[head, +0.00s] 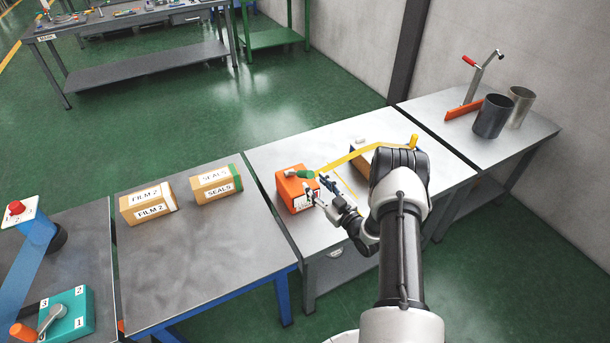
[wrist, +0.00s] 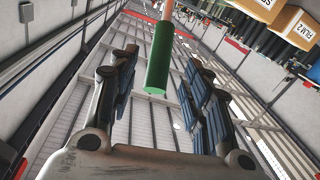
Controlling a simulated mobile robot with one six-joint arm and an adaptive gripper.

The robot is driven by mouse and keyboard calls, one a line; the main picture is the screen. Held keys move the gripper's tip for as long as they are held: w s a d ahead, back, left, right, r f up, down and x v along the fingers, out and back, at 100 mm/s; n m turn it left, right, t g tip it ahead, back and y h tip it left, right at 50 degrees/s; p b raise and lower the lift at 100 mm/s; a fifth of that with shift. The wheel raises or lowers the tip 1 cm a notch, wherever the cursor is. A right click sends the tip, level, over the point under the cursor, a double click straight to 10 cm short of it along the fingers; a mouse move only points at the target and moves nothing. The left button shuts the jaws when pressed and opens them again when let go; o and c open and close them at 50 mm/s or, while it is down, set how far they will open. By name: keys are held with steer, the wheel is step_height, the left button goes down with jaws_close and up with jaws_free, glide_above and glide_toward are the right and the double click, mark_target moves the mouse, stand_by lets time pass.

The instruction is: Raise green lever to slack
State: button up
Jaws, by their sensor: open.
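The green lever handle (head: 298,174) is on top of an orange box (head: 290,190) on the light middle table in the head view. The box has a white marked plate on its front, partly covered by my gripper. In the wrist view the green handle (wrist: 159,60) is a cylinder between my two fingers, with a gap on each side; no contact shows. My gripper (head: 325,190) is open at the box's front right, and its open fingers also flank the handle in the wrist view (wrist: 162,75). I cannot read the lever's marks.
A yellow bar (head: 365,152) runs behind my arm, with a brown box under it. Two cartons, FILM 2 (head: 148,205) and SEALS (head: 216,186), stand on the left table. A dark cylinder (head: 492,117) and an orange-red piece (head: 463,110) are on the right table.

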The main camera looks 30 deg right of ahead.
mark_target(305, 174)
steer(key=w, duration=0.4)
steer(key=w+a, duration=0.1)
steer(key=w, duration=0.2)
steer(key=shift+w+a+b, duration=0.1)
steer(key=shift+b, duration=0.25)
steer(key=shift+c, duration=0.5)
jaws_close()
